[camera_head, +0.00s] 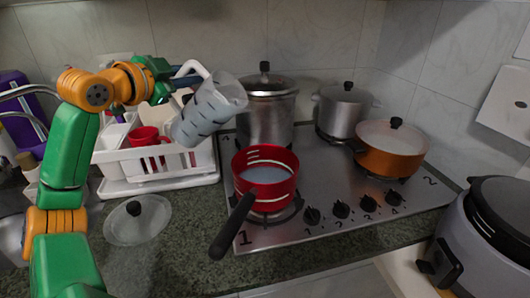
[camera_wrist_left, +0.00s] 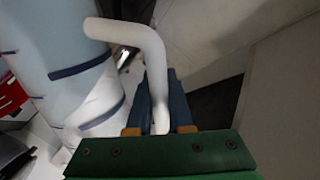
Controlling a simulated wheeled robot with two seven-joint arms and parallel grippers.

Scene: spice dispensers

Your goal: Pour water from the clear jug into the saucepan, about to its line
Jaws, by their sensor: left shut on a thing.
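The clear jug (camera_head: 207,110) has dark marking bands and a white handle. It is held in the air, tilted with its mouth up and to the right, above and left of the saucepan. My left gripper (camera_head: 186,78) is shut on the jug's handle; the left wrist view also shows the jug (camera_wrist_left: 70,65) and the gripper (camera_wrist_left: 160,100) on its handle. The red saucepan (camera_head: 270,199) stands on the front left burner, its black handle towards me. Pale liquid and light marks show inside it. No stream is visible between jug and saucepan. My right gripper is out of view.
A white dish rack (camera_head: 160,172) with a red mug (camera_head: 146,136) stands behind left. A tall steel pot (camera_head: 267,115), a smaller steel pot (camera_head: 340,112) and an orange pan (camera_head: 391,160) occupy the stove. A glass lid (camera_head: 137,222) lies on the counter. A rice cooker (camera_head: 480,245) is at right.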

